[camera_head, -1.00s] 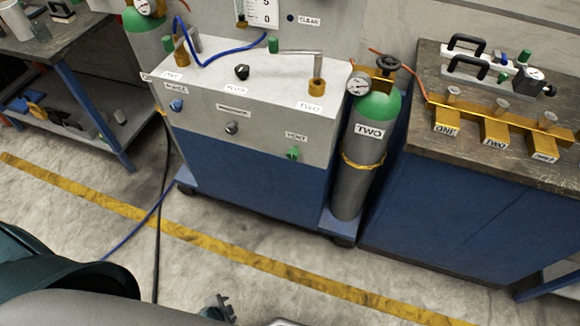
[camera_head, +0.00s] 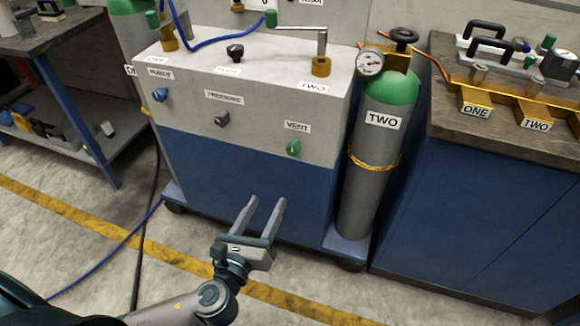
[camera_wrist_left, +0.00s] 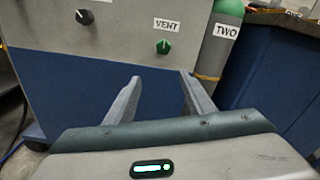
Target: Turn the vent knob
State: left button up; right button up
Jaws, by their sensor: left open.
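The green vent knob (camera_head: 293,148) is on the front panel of the grey and blue cart, under the VENT label (camera_head: 297,127). In the left wrist view the vent knob (camera_wrist_left: 163,47) shows ahead of and above the fingers, in line with the gap between them. My left gripper (camera_head: 262,203) is open and empty, in front of the cart's blue lower part, below the knob and apart from it. Its fingers also show in the left wrist view (camera_wrist_left: 160,84). My right gripper is not in view.
A grey gas cylinder (camera_head: 371,165) marked TWO stands right of the cart. A blue purge knob (camera_head: 160,95) and a dark knob (camera_head: 222,118) share the panel. A blue cabinet (camera_head: 470,190) stands right; a workbench (camera_head: 60,40) stands left. Open floor lies in front.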

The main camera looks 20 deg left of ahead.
aim_at(292, 151)
pick_arm(q)
jog(key=shift+s+d+r+m+t, duration=0.1)
jog(key=shift+s+r+m+t, duration=0.1)
jog(key=shift+r, duration=0.35)
jog(key=shift+s+r+m+t, duration=0.1)
jog(key=shift+s+r, duration=0.05)
jog(key=shift+r, duration=0.35)
jog(key=w, duration=1.7)
jog(key=shift+w+d+b, duration=0.2)
jog(key=shift+d+b, duration=0.1)
jog(key=c, duration=1.1)
